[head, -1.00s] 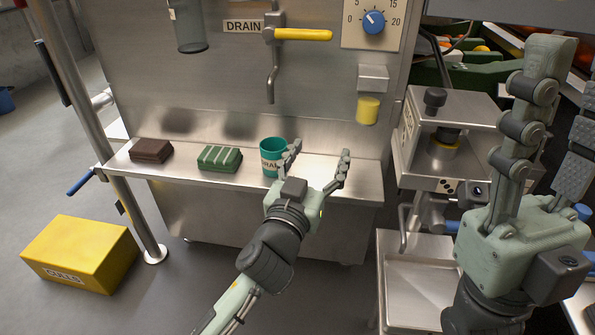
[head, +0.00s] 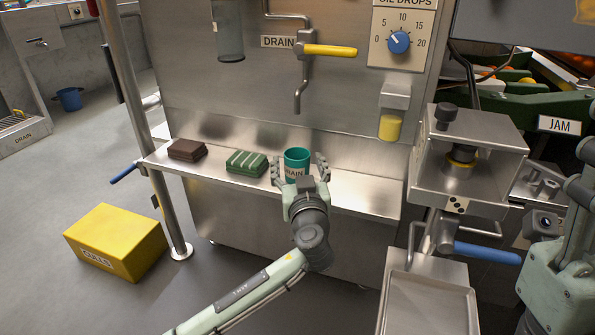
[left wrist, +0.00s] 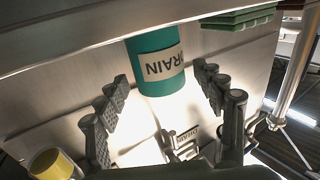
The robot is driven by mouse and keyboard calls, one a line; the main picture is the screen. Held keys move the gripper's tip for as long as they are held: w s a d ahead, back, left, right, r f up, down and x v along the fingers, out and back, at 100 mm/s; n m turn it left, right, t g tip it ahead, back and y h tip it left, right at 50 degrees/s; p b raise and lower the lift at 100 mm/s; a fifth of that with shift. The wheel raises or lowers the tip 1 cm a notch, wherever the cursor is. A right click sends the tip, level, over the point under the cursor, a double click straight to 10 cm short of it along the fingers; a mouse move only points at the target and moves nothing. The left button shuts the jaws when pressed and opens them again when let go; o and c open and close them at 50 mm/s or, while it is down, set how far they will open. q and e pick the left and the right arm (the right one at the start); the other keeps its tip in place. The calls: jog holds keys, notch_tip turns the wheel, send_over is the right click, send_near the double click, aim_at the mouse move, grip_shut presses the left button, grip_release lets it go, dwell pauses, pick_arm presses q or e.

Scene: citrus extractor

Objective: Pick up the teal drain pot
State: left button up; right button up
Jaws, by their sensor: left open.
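The teal drain pot (head: 297,160) stands upright on the steel shelf below the yellow-handled drain tap. Its label is partly visible. My left gripper (head: 298,172) is open, with one finger on each side of the pot in the head view. In the left wrist view the pot (left wrist: 157,66) appears between the spread fingers of the gripper (left wrist: 166,88), with gaps visible on both sides. At the right edge of the head view, only part of my right arm shows; its fingers are not clearly visible.
A green striped block (head: 247,163) and a brown block (head: 187,150) sit on the shelf (head: 355,192) left of the pot. The drain tap (head: 330,50) hangs above. A yellow box (head: 117,243) is on the floor. A press unit (head: 465,160) stands right.

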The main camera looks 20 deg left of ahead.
pick_arm(q)
jog(key=shift+x, duration=1.15)
jog(key=c, duration=1.3)
jog(key=shift+o, duration=0.2)
jog(key=shift+r, duration=0.1)
